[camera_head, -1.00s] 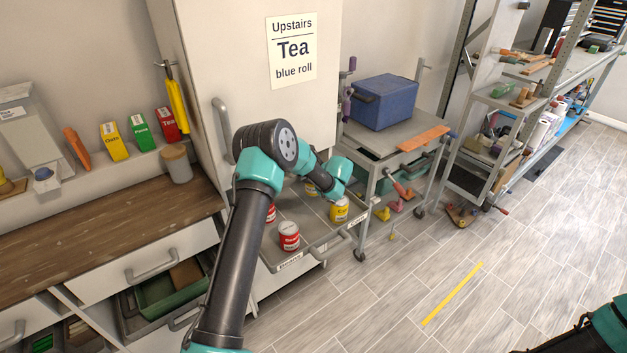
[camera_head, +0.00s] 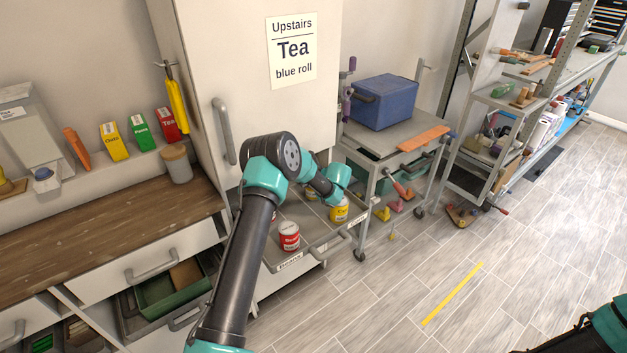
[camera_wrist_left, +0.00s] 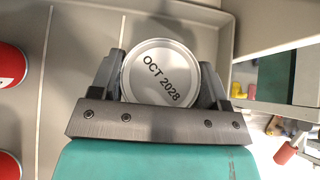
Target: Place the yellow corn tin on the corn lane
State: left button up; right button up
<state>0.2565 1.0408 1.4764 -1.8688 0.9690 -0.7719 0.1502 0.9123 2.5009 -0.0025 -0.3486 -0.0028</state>
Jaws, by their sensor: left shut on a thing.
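In the head view my left gripper's fingers are mostly hidden by my wrist. I cannot tell whether the tin's base touches the tray. My right gripper is out of view; only part of my right arm shows at lower right.
The rack's tray (camera_head: 318,234) has thin lane dividers and a raised rim. A red tin (camera_head: 289,236) stands in the left lane above a Beans label (camera_head: 290,262). A cart with a blue box (camera_head: 384,102) stands close on the right. Clamps (camera_head: 383,213) lie beyond the tray.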

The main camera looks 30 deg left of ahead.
pick_arm(q)
jog(key=o, duration=1.3)
jog(key=shift+f, duration=0.1)
jog(key=shift+r, duration=0.2)
jog(key=v, duration=1.2)
